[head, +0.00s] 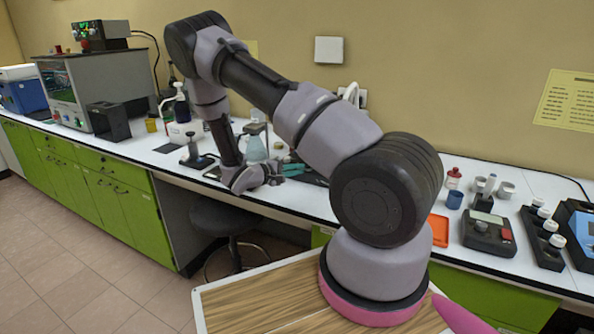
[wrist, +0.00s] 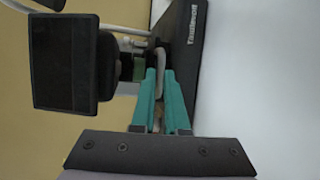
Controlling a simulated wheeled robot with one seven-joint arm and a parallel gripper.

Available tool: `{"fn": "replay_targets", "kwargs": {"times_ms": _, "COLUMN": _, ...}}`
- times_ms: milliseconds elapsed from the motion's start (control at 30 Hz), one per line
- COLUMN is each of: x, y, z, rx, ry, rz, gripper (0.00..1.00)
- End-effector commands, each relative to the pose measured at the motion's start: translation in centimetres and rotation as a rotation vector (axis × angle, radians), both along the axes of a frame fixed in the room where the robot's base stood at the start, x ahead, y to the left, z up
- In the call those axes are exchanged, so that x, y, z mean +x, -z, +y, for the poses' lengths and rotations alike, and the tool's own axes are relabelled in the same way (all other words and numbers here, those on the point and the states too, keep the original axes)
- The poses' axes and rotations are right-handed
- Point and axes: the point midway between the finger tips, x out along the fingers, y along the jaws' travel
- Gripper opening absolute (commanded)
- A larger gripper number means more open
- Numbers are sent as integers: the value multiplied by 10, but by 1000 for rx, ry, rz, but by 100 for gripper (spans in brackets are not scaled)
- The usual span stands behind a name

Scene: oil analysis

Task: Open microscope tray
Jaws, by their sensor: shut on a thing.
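My gripper (wrist: 160,75) has teal fingers that are closed around a small pale handle-like part (wrist: 159,58) of the device in front of it. I take this part to be the microscope tray's handle; the fingers hide much of it. The microscope's dark body shows in the wrist view, with a black box (wrist: 64,62) at the left and a black base (wrist: 197,55) with white lettering at the right. In the head view my gripper (head: 294,169) is low over the bench, and my arm hides most of the microscope. I cannot tell how far the tray is out.
The white bench top (head: 165,150) runs along the wall. A flask (head: 256,150) and a small stand (head: 193,152) are left of my gripper. An orange tray (head: 438,230) and a dark instrument (head: 488,233) are at the right. A stool (head: 228,222) stands under the bench.

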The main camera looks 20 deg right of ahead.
Motion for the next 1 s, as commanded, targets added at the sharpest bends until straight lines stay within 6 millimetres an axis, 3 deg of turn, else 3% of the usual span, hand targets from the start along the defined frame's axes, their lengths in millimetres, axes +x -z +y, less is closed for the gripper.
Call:
{"fn": "replay_targets", "kwargs": {"times_ms": 467, "x": -3, "y": 0, "z": 6, "rx": 1, "ry": -3, "rz": 2, "gripper": 0}}
{"fn": "replay_targets", "kwargs": {"times_ms": 800, "x": -52, "y": 1, "z": 70, "rx": 2, "ry": -7, "rz": 2, "gripper": 0}}
{"fn": "replay_targets", "kwargs": {"times_ms": 1000, "x": -68, "y": 0, "z": 88, "rx": 1, "ry": -3, "rz": 1, "gripper": 0}}
